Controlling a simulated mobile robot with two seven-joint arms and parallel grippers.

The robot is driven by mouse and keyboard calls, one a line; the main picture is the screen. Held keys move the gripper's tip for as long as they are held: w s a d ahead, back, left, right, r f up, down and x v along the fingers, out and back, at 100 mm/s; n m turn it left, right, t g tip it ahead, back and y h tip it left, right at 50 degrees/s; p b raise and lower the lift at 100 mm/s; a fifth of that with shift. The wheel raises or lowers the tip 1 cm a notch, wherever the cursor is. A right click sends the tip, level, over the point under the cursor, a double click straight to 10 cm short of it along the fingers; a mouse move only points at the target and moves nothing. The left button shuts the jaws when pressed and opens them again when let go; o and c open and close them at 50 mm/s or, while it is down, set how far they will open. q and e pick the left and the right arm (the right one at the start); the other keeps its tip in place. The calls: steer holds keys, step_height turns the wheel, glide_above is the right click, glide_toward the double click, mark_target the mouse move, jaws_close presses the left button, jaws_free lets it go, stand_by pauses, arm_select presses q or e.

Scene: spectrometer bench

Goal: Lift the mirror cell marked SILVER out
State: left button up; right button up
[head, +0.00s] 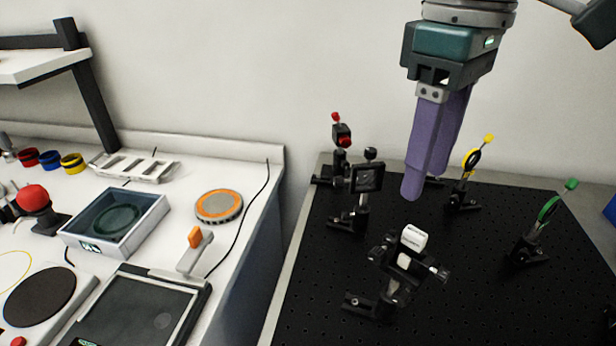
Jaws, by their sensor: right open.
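No mark reading SILVER is legible, so I cannot tell for certain which part is that mirror cell. A black mount with a white block on top (413,238) stands at the front middle of the black breadboard (320,262). A black square-framed mount (366,178) stands behind it to the left. My right gripper (424,184) points down with its purple fingers above the breadboard. It is open, with nothing seen between the fingers, which overlap in this view. Its tips appear above and behind the white-topped mount, apart from it. My left gripper is not in view.
A red-knobbed mount (341,138), a yellow ring mount (471,163) and a green ring mount (547,210) stand on the breadboard. On the left bench are a grey tray (152,222), an orange-rimmed disc (219,206) and a dark-topped instrument (135,310). A gap separates bench and breadboard.

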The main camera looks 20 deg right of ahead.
mark_target(417, 232)
steer(key=f, duration=0.3)
steer(key=shift+s+d, duration=0.15)
steer(key=shift+d, duration=0.05)
steer(key=f, duration=0.1)
steer(key=f+p, duration=0.1)
steer(key=f, duration=0.3)
steer(key=shift+s, duration=0.25)
jaws_close()
